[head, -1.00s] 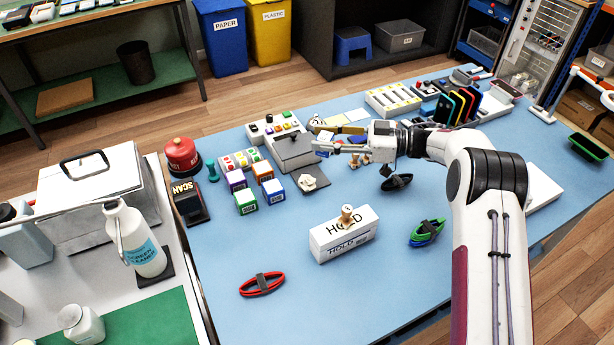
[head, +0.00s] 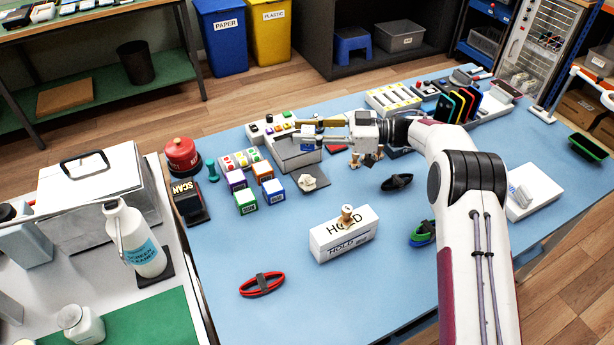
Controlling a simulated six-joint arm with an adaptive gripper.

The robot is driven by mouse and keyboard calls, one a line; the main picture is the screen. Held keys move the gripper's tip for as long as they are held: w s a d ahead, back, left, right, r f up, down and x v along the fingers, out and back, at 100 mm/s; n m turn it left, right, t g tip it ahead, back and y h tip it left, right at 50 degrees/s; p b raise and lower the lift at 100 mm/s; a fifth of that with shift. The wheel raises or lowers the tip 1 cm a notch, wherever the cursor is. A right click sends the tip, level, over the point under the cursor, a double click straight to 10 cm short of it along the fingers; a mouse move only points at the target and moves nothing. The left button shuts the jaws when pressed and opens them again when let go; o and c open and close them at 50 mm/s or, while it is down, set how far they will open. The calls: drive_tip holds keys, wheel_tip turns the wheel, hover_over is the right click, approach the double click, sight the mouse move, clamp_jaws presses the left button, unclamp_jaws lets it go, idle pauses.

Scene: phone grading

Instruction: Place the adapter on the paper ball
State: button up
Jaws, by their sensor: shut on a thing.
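My gripper (head: 312,136) is at the back middle of the table, reaching left. It is shut on a small white and blue thing at its fingertips, which looks like the adapter (head: 307,144). The adapter is above the grey box, apart from the paper ball. The fingertips are small in the picture, so the exact grip is hard to make out.
A grey box (head: 296,158) stands just behind the paper ball. Coloured cubes (head: 246,201) stand to its left. A white HOLD box (head: 343,240) with a wooden stamp on top stands in front. Cable bundles lie around.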

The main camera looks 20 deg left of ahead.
drive_tip(key=shift+s+a+r+t, duration=0.1)
drive_tip(key=shift+s+r+t, duration=0.05)
drive_tip(key=shift+r, duration=0.25)
drive_tip(key=shift+s+a+r+t, duration=0.1)
drive_tip(key=shift+s+r+t, duration=0.05)
drive_tip(key=shift+r, duration=0.2)
drive_tip(key=shift+a+r+m+t, duration=0.1)
drive_tip(key=shift+r+m+t, duration=0.05)
drive_tip(key=shift+m+t, duration=0.35)
drive_tip(key=shift+s+t, duration=0.1)
drive_tip(key=shift+t, duration=0.2)
drive_tip(key=shift+w+f+m+t+y, duration=0.2)
drive_tip(key=shift+f+m+t+y, duration=0.1)
drive_tip(key=shift+f+m+t, duration=0.7)
drive_tip(key=shift+w+f, duration=0.3)
drive_tip(key=shift+f, duration=0.15)
drive_tip(key=shift+f, duration=3.1)
